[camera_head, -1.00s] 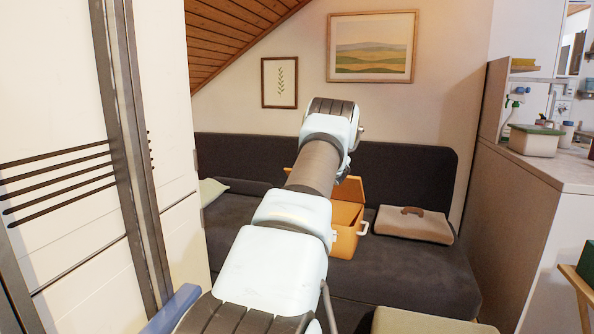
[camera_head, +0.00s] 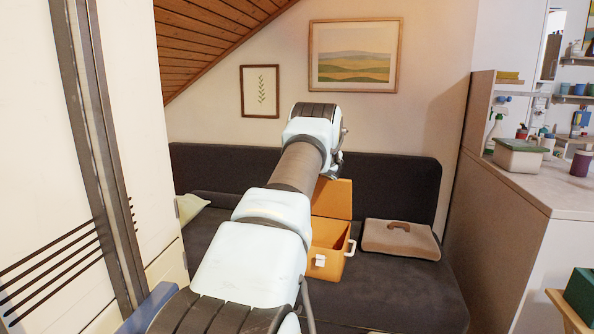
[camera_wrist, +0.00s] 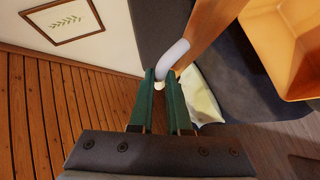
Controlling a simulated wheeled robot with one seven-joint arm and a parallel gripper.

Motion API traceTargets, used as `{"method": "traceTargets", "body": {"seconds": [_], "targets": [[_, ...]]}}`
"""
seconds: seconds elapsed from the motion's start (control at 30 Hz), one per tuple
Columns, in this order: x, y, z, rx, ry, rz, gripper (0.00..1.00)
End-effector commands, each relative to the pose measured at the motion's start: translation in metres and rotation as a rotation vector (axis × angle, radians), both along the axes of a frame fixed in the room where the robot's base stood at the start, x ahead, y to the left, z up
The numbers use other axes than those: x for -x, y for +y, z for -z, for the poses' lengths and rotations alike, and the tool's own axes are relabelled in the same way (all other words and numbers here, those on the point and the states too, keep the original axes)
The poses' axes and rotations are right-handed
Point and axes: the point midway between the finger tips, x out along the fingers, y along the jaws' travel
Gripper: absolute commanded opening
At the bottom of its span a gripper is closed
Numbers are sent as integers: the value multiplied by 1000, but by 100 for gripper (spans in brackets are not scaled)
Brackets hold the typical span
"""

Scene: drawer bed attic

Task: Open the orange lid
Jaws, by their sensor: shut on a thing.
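The orange box (camera_head: 325,264) stands on the dark sofa with its orange lid (camera_head: 333,199) raised, roughly upright at the back. The box's open inside shows in the head view and at the upper right of the wrist view (camera_wrist: 283,50). In the wrist view the lid (camera_wrist: 208,28) carries a curved white handle (camera_wrist: 172,59). My gripper (camera_wrist: 161,78) has green fingers shut on this handle, near its end. In the head view my arm hides the fingers and part of the lid.
A beige case (camera_head: 400,241) lies on the sofa (camera_head: 385,290) right of the box. A pale cushion (camera_head: 191,207) is at the left. A counter (camera_head: 535,190) with a green-lidded container (camera_head: 518,157) stands at the right. A white cabinet stands close on the left.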

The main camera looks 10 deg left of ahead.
Motion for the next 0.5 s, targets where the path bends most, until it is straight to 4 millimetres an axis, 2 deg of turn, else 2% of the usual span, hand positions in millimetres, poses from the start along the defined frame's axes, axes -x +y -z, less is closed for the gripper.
{"method": "traceTargets", "body": {"seconds": [0.47, 0.5], "targets": [[-3, 0, -3, 0, -4, -1, 0], [-3, 0, -3, 0, -4, -1, 18]]}}
